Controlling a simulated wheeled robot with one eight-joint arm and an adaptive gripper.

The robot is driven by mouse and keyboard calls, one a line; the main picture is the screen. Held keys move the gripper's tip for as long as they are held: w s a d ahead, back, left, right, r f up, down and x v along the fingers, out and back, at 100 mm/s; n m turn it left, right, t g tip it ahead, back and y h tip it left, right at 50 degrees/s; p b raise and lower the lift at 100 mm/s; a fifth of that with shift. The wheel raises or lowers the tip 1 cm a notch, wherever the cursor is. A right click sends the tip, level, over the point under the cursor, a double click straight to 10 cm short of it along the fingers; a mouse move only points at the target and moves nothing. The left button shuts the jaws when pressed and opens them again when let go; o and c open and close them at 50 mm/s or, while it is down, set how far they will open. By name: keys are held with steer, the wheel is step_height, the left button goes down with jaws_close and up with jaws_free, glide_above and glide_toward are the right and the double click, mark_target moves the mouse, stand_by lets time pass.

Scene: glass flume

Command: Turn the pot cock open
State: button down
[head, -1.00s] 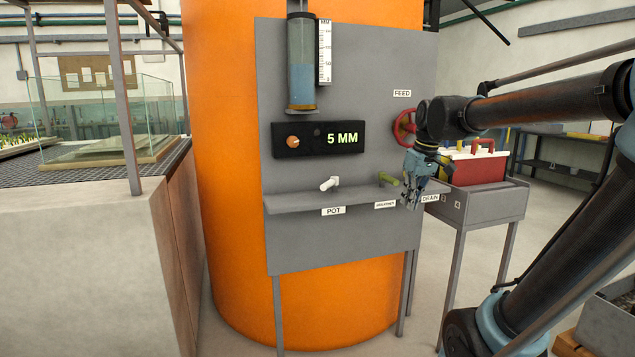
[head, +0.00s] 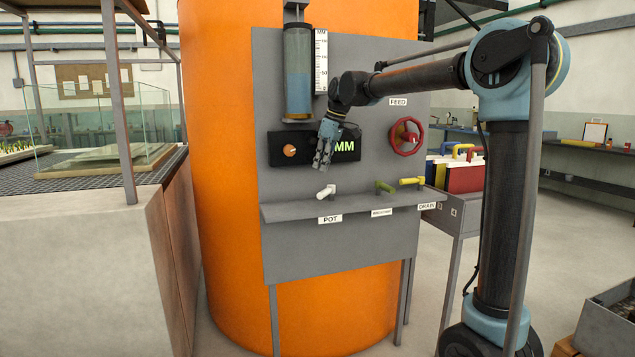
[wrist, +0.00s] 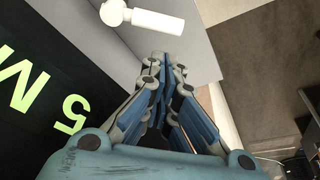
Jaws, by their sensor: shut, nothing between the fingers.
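The pot cock is a white lever handle (head: 326,191) on the grey panel, above the label POT (head: 330,219). It points down and to the left in the head view. In the wrist view the white cock (wrist: 145,19) lies at the top, beyond the fingertips. My gripper (head: 318,170) is shut and empty, pointing down in front of the display. It is just above the cock in the picture and looks apart from it. In the wrist view my gripper (wrist: 168,58) shows its fingers drawn together.
A grey ledge (head: 290,212) runs below the cocks. Right of the pot cock are a green cock (head: 384,187) and a yellow cock (head: 411,181). A red FEED wheel (head: 406,136) is higher right. The black display (head: 275,150) and glass cylinder (head: 298,75) are near my gripper.

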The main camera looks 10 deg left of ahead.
mark_target(327, 192)
steer(key=x, duration=0.9)
steer(key=shift+f, duration=0.3)
steer(key=shift+a, duration=0.15)
steer(key=shift+s, duration=0.1)
